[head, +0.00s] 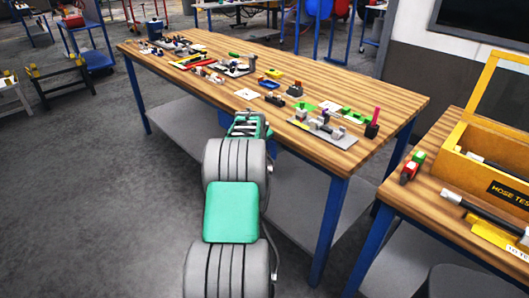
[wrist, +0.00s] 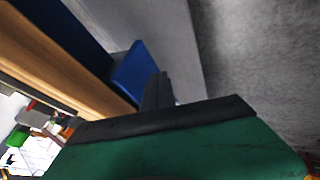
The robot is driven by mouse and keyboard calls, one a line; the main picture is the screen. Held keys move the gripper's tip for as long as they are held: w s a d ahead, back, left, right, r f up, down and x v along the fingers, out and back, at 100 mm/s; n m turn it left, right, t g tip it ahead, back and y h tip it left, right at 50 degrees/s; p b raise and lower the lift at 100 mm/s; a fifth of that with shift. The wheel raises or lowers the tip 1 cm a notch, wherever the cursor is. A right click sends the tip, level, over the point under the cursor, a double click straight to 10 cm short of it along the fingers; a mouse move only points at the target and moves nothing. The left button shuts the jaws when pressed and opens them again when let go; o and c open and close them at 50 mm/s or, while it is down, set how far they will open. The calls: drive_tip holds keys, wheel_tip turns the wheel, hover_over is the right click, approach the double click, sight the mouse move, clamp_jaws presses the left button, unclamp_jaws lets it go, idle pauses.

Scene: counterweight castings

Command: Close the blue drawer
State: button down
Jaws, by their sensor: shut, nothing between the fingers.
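The blue drawer (head: 223,118) hangs under the front edge of the wooden workbench, mostly hidden behind my arm in the head view. In the wrist view its blue face (wrist: 131,69) shows beside the bench's wooden edge, just beyond my fingers. How far it stands out cannot be told. My gripper (wrist: 159,88) is shut and empty, its dark fingertips close to the drawer's face; contact cannot be made out. In the head view the fingertips are hidden behind the green hand.
The workbench (head: 340,88) carries several small parts and fixtures near its front edge. A blue bench leg (head: 328,230) and lower grey shelf (head: 290,195) stand right of my arm. A second bench with a yellow box (head: 480,160) is at right. Floor (head: 90,200) at left is clear.

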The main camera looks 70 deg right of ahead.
drive_tip(key=shift+d, duration=0.1)
idle(0.3)
drive_tip(key=a+r+b, duration=0.1)
drive_tip(key=a+r, duration=0.7)
drive_tip(key=a, duration=0.2)
drive_tip(key=w+a+r+n+t+y+p, duration=0.15)
drive_tip(key=w+a, duration=0.25)
drive_tip(key=a, duration=0.6)
drive_tip(key=w+a+r+y+p, duration=0.1)
drive_tip(key=w+a+r, duration=0.1)
drive_tip(key=w+a, duration=0.5)
drive_tip(key=w+a+r+n+t+y+p, duration=0.1)
drive_tip(key=w+a+r+p, duration=0.1)
drive_tip(key=a, duration=1)
drive_tip(key=s+a+n+y+p, duration=0.1)
drive_tip(key=s+a, duration=0.2)
drive_tip(key=a, duration=0.6)
drive_tip(key=s+a+n+g+y+p, duration=0.1)
drive_tip(key=s+a, duration=0.2)
drive_tip(key=a, duration=0.6)
drive_tip(key=s+a+f+n+y+p, duration=0.1)
drive_tip(key=s+a, duration=0.2)
drive_tip(key=a, duration=0.6)
drive_tip(key=shift+s+a+y, duration=0.25)
drive_tip(key=shift+s+y, duration=0.1)
drive_tip(key=shift+s, duration=0.05)
